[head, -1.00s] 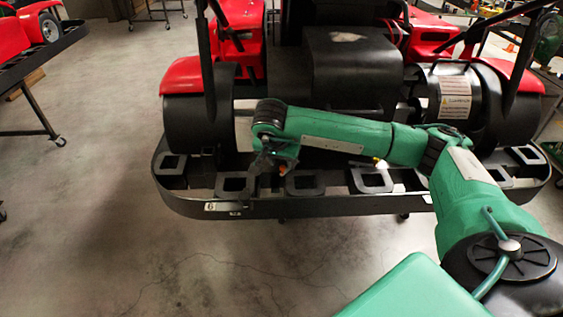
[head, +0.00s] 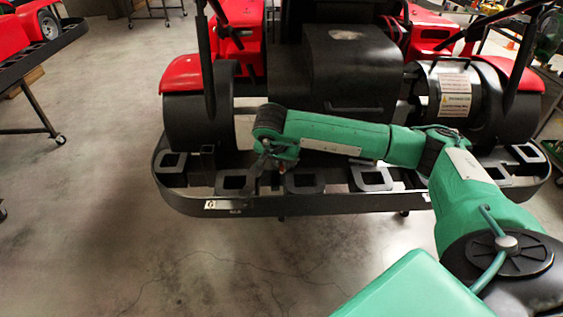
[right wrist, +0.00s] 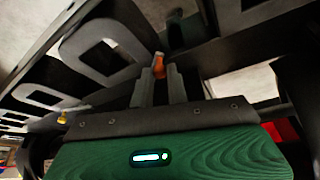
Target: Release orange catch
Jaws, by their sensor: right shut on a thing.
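The orange catch (right wrist: 159,67) is a small upright orange piece in the upper middle of the right wrist view. My right gripper (right wrist: 161,80) has its two grey fingers shut on it, one on either side. In the head view my right gripper (head: 268,170) hangs at the end of the green arm, over the front rail of the black kart stand (head: 330,205). The catch cannot be made out there. My left gripper is not in view.
The red and black kart (head: 345,70) stands behind my arm. The rail carries several black square frames, one of them (head: 235,182) just left of my gripper. Another stand with a red kart (head: 50,25) is at the far left. The floor in front is clear.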

